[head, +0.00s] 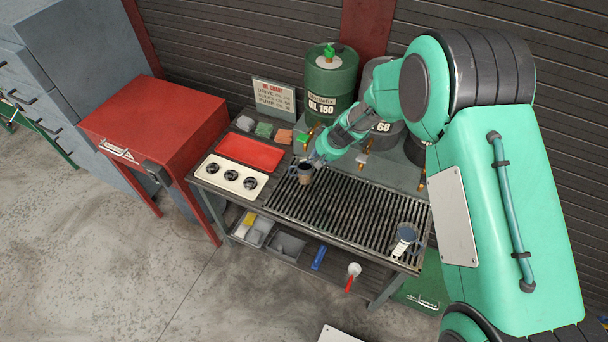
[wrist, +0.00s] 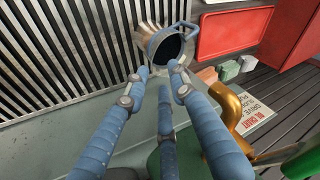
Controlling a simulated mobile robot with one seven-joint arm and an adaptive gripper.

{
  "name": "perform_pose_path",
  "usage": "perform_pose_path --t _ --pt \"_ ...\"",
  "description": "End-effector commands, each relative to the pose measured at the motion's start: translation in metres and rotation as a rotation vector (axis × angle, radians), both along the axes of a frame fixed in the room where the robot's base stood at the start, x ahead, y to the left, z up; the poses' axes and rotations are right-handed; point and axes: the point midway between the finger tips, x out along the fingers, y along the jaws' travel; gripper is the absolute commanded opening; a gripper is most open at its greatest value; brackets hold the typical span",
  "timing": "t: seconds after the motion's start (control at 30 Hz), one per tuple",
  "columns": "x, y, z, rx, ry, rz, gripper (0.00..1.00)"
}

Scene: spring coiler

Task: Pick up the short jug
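The short jug (head: 304,174) is a small dark grey jug standing at the left end of the slatted grate on the bench. In the wrist view the jug (wrist: 152,50) shows a dark round mouth and a blue-grey handle. My gripper (head: 316,158) is just behind and right of it in the head view. In the wrist view its blue fingers (wrist: 159,72) are spread, with the tips close to the jug's near side. Whether they touch it is unclear. A taller grey jug with a pale label (head: 404,240) stands at the grate's right end.
A white panel with three dark round holes (head: 231,178) and a red tray (head: 249,152) lie left of the grate. Behind are a green oil drum (head: 328,84), a grey drum and brass taps, one tap (wrist: 228,108) close beside my fingers. The grate's middle (head: 350,214) is clear.

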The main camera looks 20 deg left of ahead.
Motion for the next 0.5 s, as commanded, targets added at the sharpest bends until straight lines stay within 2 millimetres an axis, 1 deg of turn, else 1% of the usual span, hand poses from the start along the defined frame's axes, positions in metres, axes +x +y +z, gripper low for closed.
perform_pose_path --t 0.1,0.2,0.5 --pt "0.002 0.005 -0.012 -0.001 0.0 0.001 0.25" --pt "0.003 0.008 -0.017 0.001 0.001 0.0 0.25" --pt "0.004 0.01 -0.02 0.0 0.0 0.001 0.25"
